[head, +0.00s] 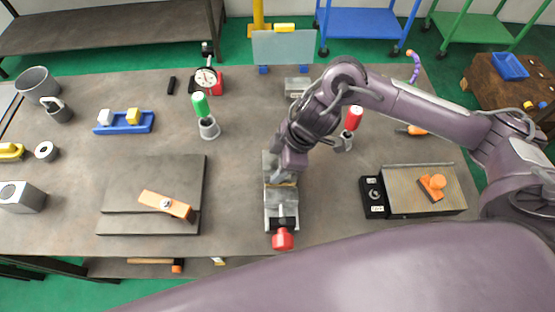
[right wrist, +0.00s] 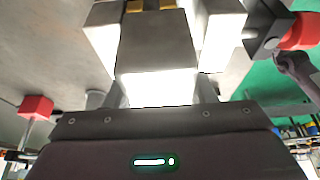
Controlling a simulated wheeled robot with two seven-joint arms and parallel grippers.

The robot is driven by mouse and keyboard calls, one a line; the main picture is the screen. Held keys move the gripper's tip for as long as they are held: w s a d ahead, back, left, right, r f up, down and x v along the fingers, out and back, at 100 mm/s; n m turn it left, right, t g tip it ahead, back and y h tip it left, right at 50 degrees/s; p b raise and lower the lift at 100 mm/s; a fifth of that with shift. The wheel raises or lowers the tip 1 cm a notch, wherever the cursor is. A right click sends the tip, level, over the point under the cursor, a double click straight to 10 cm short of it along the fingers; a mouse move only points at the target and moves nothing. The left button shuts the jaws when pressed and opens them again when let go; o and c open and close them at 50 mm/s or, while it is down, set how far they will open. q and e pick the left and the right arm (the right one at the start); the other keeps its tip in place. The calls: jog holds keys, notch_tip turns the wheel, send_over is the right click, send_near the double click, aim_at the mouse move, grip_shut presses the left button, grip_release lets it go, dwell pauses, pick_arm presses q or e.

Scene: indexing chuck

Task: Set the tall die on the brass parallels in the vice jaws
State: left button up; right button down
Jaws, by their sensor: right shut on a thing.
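The vice (head: 281,219) stands on the table at the middle front, with its red handle (head: 283,238) toward the near edge. My right gripper (head: 283,174) is over the vice, and my wrist hides part of it. In the right wrist view the gripper (right wrist: 158,88) is shut on the tall die (right wrist: 155,45), a plain grey steel block. The pale vice jaws (right wrist: 222,38) show on both sides of the die. Two brass parallels (right wrist: 150,5) show just past its far end. I cannot tell whether the die touches them. My left gripper is not in view.
A black box (head: 373,197) and a tray-like plate (head: 425,205) are to the right. A green-handled tool in a holder (head: 205,118) stands behind left. The table between is clear.

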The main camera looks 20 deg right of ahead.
jog(key=c, duration=0.6)
grip_release()
jog(key=shift+f, duration=0.1)
jog(key=shift+s, duration=0.1)
jog(key=p+v, duration=0.1)
jog(key=v, duration=1.1)
jog(key=shift+a+r, duration=0.1)
jog(key=shift+r, duration=0.5)
